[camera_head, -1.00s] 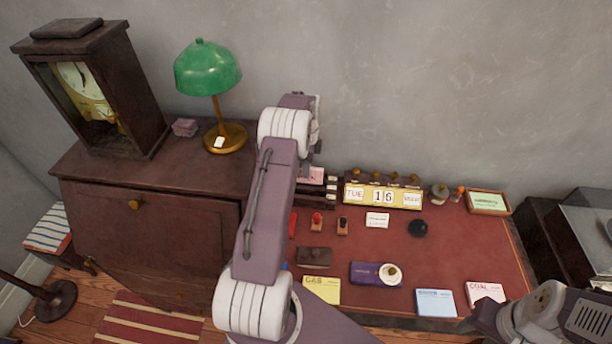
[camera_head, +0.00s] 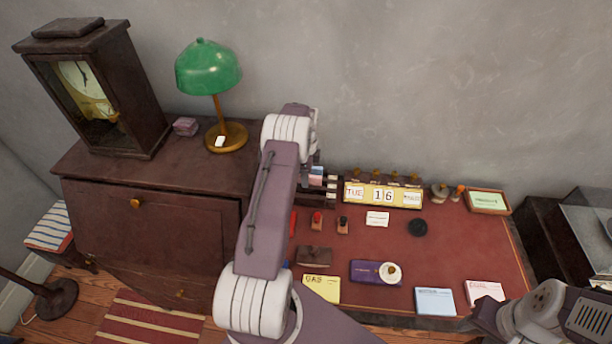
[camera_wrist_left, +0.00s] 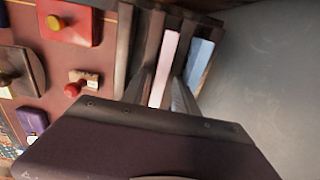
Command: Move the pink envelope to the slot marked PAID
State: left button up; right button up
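The pink envelope (camera_wrist_left: 165,65) stands upright in a dark slotted rack (camera_wrist_left: 125,45) in the left wrist view, beside a blue envelope (camera_wrist_left: 200,60). My left gripper (camera_wrist_left: 167,85) is at the rack, with one finger on each side of the pink envelope's near end. I cannot tell whether the fingers press on it. In the head view my left arm hides most of the rack; the blue envelope (camera_head: 316,172) and white slot labels (camera_head: 331,186) show beside it. I cannot read PAID on any slot. My right gripper is not in view; only its arm shows at lower right.
A calendar block (camera_head: 383,194) stands right of the rack. Stamps (camera_head: 317,219), a purple pad (camera_head: 365,272) and yellow (camera_head: 322,288), blue (camera_head: 434,301) and pink (camera_head: 485,291) cards lie on the red desktop (camera_head: 470,245). A green lamp (camera_head: 208,70) stands left.

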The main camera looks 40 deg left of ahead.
pick_arm(q)
jog(key=shift+r, duration=0.35)
notch_tip(320, 180, up, 12)
jog(key=s+d+r+n, duration=0.1)
jog(key=s+d+n, duration=0.2)
jog(key=d, duration=0.5)
jog(key=s+d+n, duration=0.3)
jog(key=s+d, duration=0.1)
jog(key=d, duration=0.4)
jog(key=s+d+f+n, duration=0.1)
jog(key=s+d+n, duration=0.2)
jog(key=s, duration=0.4)
jog(key=s+d+f+n+t, duration=0.1)
jog(key=s+d+n, duration=0.2)
jog(key=s, duration=0.4)
jog(key=shift+s+d+f, duration=0.15)
jog(key=shift+d, duration=0.6)
